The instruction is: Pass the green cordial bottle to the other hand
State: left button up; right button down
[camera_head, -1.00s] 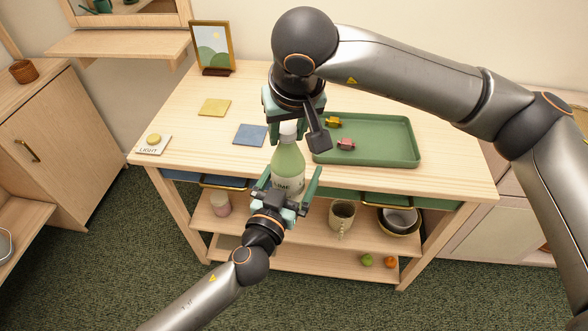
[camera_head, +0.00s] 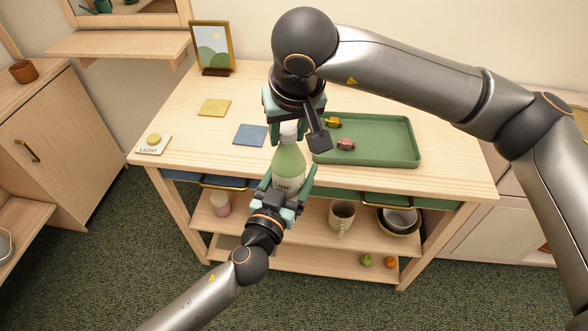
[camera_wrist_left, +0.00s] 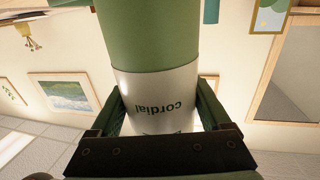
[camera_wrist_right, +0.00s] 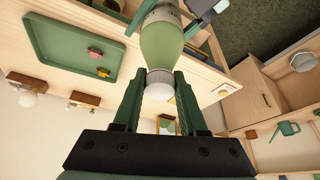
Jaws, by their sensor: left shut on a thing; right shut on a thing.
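The green cordial bottle (camera_head: 288,165) is upright in front of the table's front edge, with a white cap and a pale label. My right gripper (camera_head: 290,128) comes from above and is shut on the bottle's white cap (camera_wrist_right: 160,84). My left gripper (camera_head: 286,184) comes from below and is shut around the bottle's lower, labelled part. In the left wrist view the label (camera_wrist_left: 160,100) sits between the two fingers. In the right wrist view the green body (camera_wrist_right: 162,45) extends beyond the fingers. The bottle's base is hidden by my left gripper.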

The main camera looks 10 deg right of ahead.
pick_arm(q)
jog(key=shift+s+d+r, duration=0.1)
jog(key=shift+s+d, duration=0.1)
jog(key=shift+d, duration=0.1)
grip_shut()
pick_arm(e)
jog(key=shift+w+a+r, duration=0.1)
jog(key=shift+a+r, duration=0.05)
jog(key=shift+r, duration=0.05)
pick_arm(q)
jog(key=shift+r, duration=0.15)
pick_arm(e)
jog(key=c, duration=0.9)
grip_release()
pick_arm(q)
jog(key=shift+w+a, duration=0.1)
jog(key=shift+a, duration=0.05)
pick_arm(e)
jog(key=o, duration=0.5)
jog(key=shift+f, duration=0.1)
